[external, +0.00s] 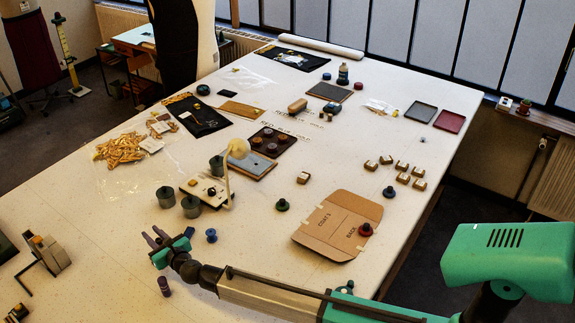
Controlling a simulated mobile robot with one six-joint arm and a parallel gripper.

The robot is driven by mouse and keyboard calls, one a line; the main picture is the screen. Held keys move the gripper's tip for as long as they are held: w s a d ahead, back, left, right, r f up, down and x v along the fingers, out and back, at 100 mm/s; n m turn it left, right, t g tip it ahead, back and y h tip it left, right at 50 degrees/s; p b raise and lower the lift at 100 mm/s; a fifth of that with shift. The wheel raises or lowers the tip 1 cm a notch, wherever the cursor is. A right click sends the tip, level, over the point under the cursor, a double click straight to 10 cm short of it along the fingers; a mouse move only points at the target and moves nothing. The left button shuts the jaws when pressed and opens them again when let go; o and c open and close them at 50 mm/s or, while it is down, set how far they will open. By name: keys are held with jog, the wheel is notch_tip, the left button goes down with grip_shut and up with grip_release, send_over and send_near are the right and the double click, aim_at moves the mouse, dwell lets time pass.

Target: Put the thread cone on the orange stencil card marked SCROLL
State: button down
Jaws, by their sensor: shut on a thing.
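My gripper (156,239), with green parts at its wrist, is low over the near left part of the table. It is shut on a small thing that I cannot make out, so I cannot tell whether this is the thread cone. A short purple spool-like piece (164,287) stands just below the gripper in the picture, apart from it. A flat orange-tan card (238,109) lies farther back near the dark cloth. No SCROLL marking is legible, so I cannot tell whether this is the stencil card.
Grey-green pots (191,206) and a cream-headed lamp (238,148) stand just beyond my gripper. A blue spool (211,235) is close on its right. A cardboard folder (315,241) bears a red knobbed piece (365,230).

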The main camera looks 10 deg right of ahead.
jog(key=shift+f, duration=0.1)
jog(key=c, duration=1.5)
grip_release()
jog(key=shift+o, duration=0.2)
jog(key=shift+r, duration=0.2)
jog(key=b+v, duration=0.1)
jog(key=v, duration=1.1)
jog(key=shift+b, duration=0.35)
jog(key=shift+f, duration=0.1)
